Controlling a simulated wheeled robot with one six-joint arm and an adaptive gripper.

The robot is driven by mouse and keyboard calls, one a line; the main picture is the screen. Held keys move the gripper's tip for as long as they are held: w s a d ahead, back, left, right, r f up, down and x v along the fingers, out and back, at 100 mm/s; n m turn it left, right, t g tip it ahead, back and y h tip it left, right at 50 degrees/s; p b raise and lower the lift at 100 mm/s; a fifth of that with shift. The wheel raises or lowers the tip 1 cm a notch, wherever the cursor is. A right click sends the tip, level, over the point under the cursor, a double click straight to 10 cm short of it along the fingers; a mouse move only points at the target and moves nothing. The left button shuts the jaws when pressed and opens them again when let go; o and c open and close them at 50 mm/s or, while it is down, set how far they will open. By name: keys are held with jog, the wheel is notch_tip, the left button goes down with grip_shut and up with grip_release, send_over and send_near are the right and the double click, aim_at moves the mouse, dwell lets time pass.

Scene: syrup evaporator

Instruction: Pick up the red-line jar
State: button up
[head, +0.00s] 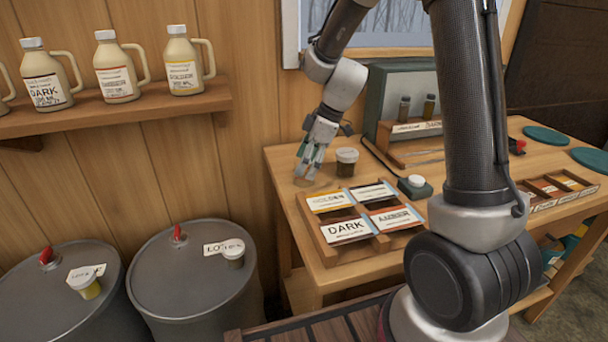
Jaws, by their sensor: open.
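A jar with a white lid and dark contents (346,163) stands upright near the back left of the wooden table. No red line can be made out on it at this size, so I cannot tell whether it is the red-line jar. My gripper (307,166) points down just left of this jar, apart from it, and is open. A small round brownish patch (304,182) lies under the fingertips; I cannot tell what it is.
A sorting tray (326,248) with DARK and other labels lies in front of the jar. A white-topped device (415,187) is beside it. Two small bottles (404,108) stand before a green-framed box (375,105). Jugs line the wall shelf (150,103).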

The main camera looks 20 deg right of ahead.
jog(key=shift+a+f, duration=0.15)
jog(key=shift+f, duration=0.3)
jog(key=shift+c, duration=0.2)
jog(key=c, duration=1.1)
